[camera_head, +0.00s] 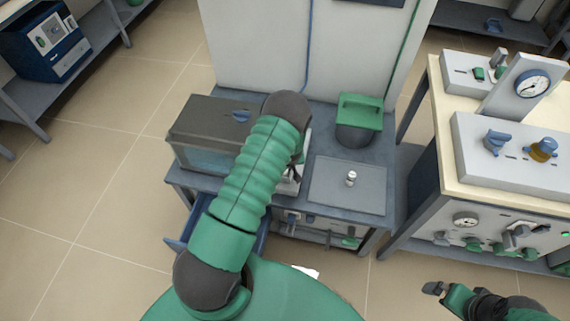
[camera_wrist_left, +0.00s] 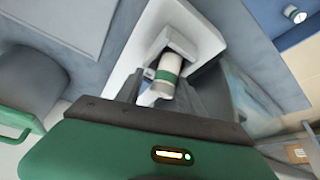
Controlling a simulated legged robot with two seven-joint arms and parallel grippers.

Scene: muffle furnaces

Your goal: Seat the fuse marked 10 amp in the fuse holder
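In the left wrist view a fuse (camera_wrist_left: 167,72) with a green band and silver caps is at a recess of the white fuse holder (camera_wrist_left: 203,38). I cannot read its marking or tell whether it is fully seated. The fingers of my left gripper (camera_wrist_left: 165,92) stand on either side of the fuse, with narrow gaps apparent. In the head view my left arm hides most of the holder (camera_head: 291,184) and gripper. Another fuse (camera_head: 351,178) stands on the grey mat. A fuse (camera_wrist_left: 294,14) also shows over a blue surface in the wrist view. My right gripper (camera_head: 437,289) is at the lower right, away from the table; its opening is unclear.
The grey mat (camera_head: 330,194) is mostly bare. A dark pot with a green handle (camera_head: 359,120) stands behind it. A grey box (camera_head: 205,128) is on the left of the table. A blue drawer (camera_head: 190,232) is open below. A wooden-topped bench (camera_head: 450,85) with instruments stands right.

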